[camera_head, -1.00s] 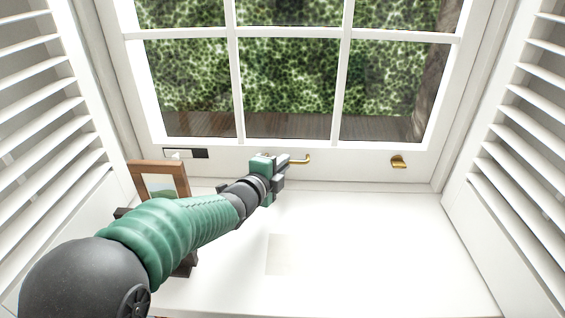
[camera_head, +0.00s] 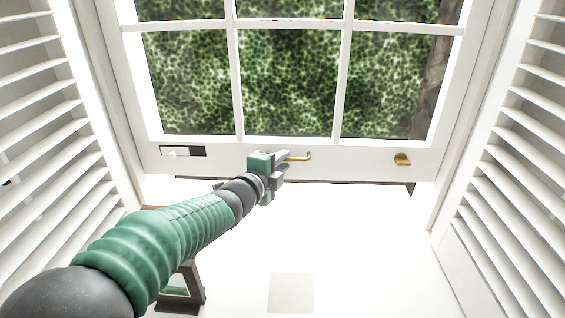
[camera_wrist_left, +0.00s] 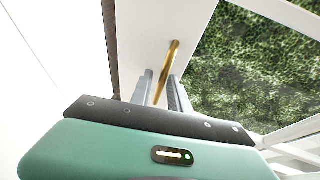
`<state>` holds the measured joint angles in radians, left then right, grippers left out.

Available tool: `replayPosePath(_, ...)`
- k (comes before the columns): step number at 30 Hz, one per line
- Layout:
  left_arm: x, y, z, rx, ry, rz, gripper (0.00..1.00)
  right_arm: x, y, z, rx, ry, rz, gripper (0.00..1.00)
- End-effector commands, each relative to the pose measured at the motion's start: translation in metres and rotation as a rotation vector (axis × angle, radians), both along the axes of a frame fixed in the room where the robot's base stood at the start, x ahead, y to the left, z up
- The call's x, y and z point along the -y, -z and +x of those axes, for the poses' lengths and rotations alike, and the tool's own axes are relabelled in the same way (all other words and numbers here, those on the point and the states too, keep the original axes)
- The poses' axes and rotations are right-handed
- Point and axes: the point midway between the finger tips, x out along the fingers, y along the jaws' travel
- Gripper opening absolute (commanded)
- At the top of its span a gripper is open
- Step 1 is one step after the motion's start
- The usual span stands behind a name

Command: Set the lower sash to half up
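The lower sash (camera_head: 330,164) is a white-framed window with several panes. Its bottom rail stands a little above the sill, with a thin dark gap under it. Two brass handles are on the rail, a left handle (camera_head: 299,157) and a right handle (camera_head: 402,159). My left gripper (camera_head: 279,165) is at the left handle. My right gripper is not in view.
White louvred shutters stand at left (camera_head: 60,120) and right (camera_head: 515,150). A wooden picture frame (camera_head: 190,287) stands on the white sill (camera_head: 380,260), partly hidden behind my left arm. A black-and-white plate (camera_head: 183,151) is on the rail. The sill's right side is clear.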

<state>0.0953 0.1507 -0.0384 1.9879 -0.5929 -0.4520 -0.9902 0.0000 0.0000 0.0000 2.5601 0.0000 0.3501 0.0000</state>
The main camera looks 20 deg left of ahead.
Motion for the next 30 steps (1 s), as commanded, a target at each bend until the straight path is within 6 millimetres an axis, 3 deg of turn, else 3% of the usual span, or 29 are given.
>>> replayPosePath(10,0.001,0.0,-0.001,0.0,0.002,0.0,0.31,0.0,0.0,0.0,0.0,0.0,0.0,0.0)
replayPosePath(14,-0.001,-0.004,-0.012,0.0,0.001,0.0,0.31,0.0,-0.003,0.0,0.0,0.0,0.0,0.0)
replayPosePath(24,-0.013,-0.024,-0.104,0.002,0.0,0.0,0.31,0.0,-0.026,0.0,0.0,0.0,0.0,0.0)
replayPosePath(30,-0.018,-0.033,-0.148,-0.001,0.0,-0.001,0.31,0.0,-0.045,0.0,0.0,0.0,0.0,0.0)
